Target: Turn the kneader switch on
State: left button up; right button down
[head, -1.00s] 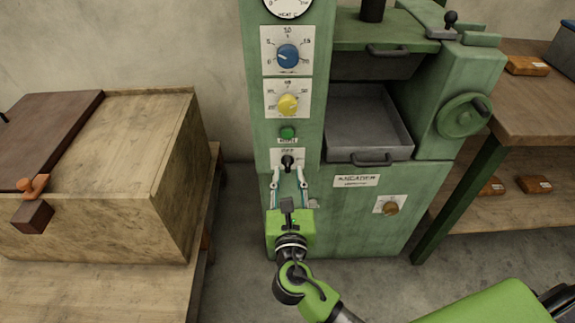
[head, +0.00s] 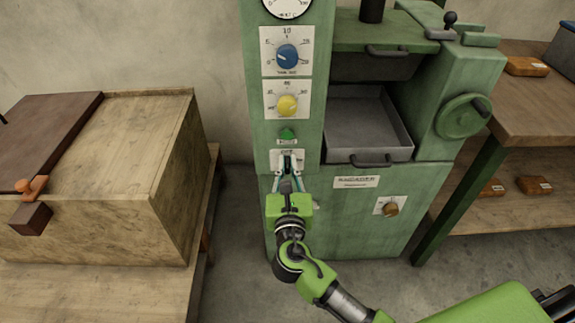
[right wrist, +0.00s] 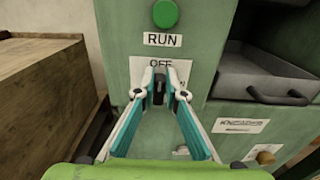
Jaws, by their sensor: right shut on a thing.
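The kneader switch (right wrist: 159,90) is a small dark toggle on a white plate marked OFF (right wrist: 160,62), low on the green machine column, under a green lamp labelled RUN (right wrist: 166,13). My right gripper (right wrist: 159,76) is shut on the switch, with one fingertip on each side of it. In the head view the right gripper (head: 287,160) reaches up to the plate and hides most of the switch. The lower part of the plate is also covered. My left gripper is not in view.
Above the lamp (head: 287,134) are a yellow knob (head: 288,105) and a blue knob (head: 287,57). A grey metal tray (head: 368,128) sits to the right. A wooden chest (head: 100,180) stands left, and a wooden bench (head: 535,100) stands right.

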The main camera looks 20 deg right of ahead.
jog(key=shift+m, duration=0.4)
jog(key=shift+s+d+f+m, duration=0.1)
jog(key=shift+d+m, duration=0.1)
jog(key=shift+m, duration=0.8)
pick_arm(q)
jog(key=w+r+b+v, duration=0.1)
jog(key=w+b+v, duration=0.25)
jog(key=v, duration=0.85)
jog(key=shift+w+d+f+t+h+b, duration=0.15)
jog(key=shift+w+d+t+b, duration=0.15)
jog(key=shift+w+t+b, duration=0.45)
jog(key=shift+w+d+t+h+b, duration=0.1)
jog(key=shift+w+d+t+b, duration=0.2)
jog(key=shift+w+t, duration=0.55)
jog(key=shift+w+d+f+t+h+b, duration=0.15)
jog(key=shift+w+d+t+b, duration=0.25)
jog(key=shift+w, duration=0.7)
pick_arm(e)
jog(key=shift+s+d+f+m, duration=0.1)
jog(key=shift+d+f+m, duration=0.2)
jog(key=shift+m, duration=2.25)
jog(key=shift+s+d+f+m, duration=0.1)
jog(key=shift+d+f+m, duration=0.15)
jog(key=shift+m, duration=2.25)
jog(key=shift+d+f+m, duration=0.2)
jog(key=shift+f+m, duration=0.15)
jog(key=shift+m, duration=2.2)
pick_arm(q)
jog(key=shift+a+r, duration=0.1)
